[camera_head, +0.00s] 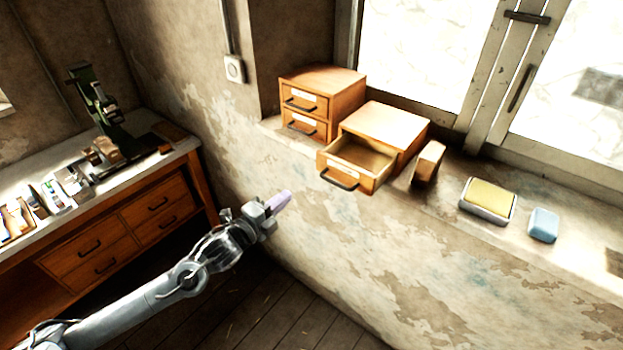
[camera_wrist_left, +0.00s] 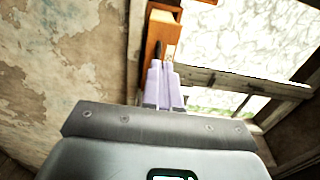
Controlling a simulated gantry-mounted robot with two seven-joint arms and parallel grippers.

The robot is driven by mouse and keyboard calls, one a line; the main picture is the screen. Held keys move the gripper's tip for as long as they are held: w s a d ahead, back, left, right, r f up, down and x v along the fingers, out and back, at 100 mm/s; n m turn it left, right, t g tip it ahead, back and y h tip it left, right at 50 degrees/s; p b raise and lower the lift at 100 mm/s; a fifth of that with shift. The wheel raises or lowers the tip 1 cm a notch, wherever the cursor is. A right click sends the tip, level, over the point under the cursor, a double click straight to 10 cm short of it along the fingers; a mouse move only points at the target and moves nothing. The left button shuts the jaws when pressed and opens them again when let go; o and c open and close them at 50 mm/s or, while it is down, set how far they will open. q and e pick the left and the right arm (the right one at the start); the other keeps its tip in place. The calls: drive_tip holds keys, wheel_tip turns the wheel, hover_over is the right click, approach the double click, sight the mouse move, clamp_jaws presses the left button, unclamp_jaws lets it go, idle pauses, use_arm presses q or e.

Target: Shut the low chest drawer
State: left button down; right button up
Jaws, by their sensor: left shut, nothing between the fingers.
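The low wooden chest (camera_head: 387,125) stands on the window sill. Its drawer (camera_head: 352,170) is pulled open toward the room, with a dark handle (camera_head: 339,180) on its front. The drawer looks empty. My left gripper (camera_head: 281,201) is shut and empty, below and to the left of the open drawer and apart from it. In the left wrist view the shut lilac fingers (camera_wrist_left: 166,84) point toward orange-brown wood with a dark handle (camera_wrist_left: 161,50); I cannot tell which chest part this is. My right gripper is in neither view.
A taller two-drawer chest (camera_head: 322,100) stands left of the low chest. To the right are a small wooden block (camera_head: 429,160), a dish with a yellow sponge (camera_head: 489,195) and a blue bar (camera_head: 543,225). A workbench (camera_head: 120,225) with a green press (camera_head: 100,110) is at the left.

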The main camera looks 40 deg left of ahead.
sight(321, 167)
use_arm(q)
drive_tip(key=w, duration=0.9)
drive_tip(key=w+a+p, duration=0.1)
drive_tip(key=w, duration=0.3)
drive_tip(key=shift+w+a, duration=0.1)
drive_tip(key=shift+w, duration=0.2)
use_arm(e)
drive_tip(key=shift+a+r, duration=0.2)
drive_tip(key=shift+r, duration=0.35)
